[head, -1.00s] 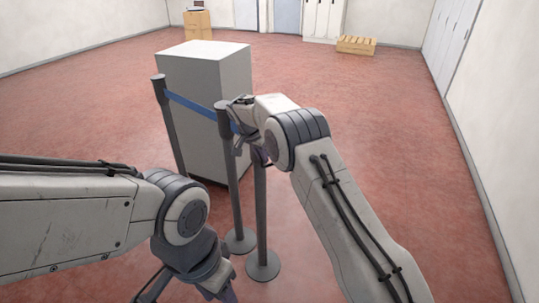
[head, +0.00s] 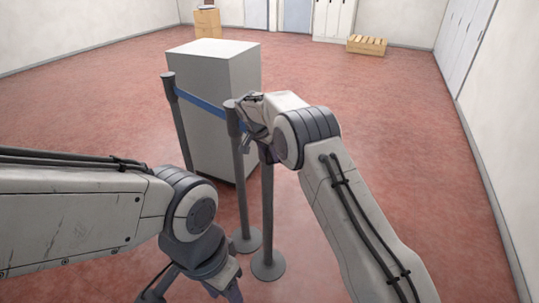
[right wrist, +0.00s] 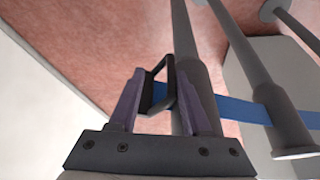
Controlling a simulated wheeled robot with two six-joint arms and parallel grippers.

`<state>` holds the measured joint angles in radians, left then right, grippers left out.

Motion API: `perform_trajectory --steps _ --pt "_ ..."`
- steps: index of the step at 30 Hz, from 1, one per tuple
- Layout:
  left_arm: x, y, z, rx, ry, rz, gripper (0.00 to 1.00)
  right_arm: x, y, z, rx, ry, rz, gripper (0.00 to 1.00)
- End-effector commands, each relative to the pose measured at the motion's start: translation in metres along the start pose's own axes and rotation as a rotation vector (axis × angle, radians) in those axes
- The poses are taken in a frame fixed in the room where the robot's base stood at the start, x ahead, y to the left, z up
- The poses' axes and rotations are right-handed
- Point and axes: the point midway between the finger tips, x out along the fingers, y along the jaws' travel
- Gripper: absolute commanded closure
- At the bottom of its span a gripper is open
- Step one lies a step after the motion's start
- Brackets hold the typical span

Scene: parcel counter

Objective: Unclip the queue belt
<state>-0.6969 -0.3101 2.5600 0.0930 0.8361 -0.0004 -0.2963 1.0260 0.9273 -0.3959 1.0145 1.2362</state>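The blue queue belt (head: 203,106) runs from the left grey post (head: 170,105) to the middle post (head: 238,150) and on toward my right gripper (head: 250,135). In the right wrist view, the belt (right wrist: 240,109) ends in a black frame-like clip (right wrist: 168,85). The clip sits between the two purple fingers of my right gripper (right wrist: 160,95) and appears to touch both. The near post (right wrist: 183,45) stands right behind it; I cannot tell whether the clip is still engaged there. My left gripper (head: 195,286) is low at the bottom edge, fingers apart, tips partly cut off.
A tall grey cabinet-like block (head: 215,80) stands behind the belt. The near post (head: 267,215) and middle post have round bases close together on the red floor (head: 390,120). Wooden crates stand far back. The floor to the right is clear.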

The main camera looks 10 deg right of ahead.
Motion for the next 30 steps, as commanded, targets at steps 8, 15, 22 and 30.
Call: perform_trajectory --steps 8,15,22,30 --pt "0.005 0.0 0.0 0.0 0.0 0.0 0.5 -0.053 -0.001 -0.001 0.001 0.004 -0.006 0.55" --pt "0.006 0.0 0.0 0.0 0.0 0.0 0.5 -0.09 -0.001 -0.001 0.0 0.004 -0.003 0.55" --pt "0.006 0.0 0.0 0.0 0.0 0.0 0.5 -0.1 0.0 -0.001 0.0 0.003 -0.002 0.55" --pt "0.005 0.0 0.0 0.0 0.0 0.0 0.5 -0.103 0.0 0.001 -0.011 -0.001 -0.004 0.55"
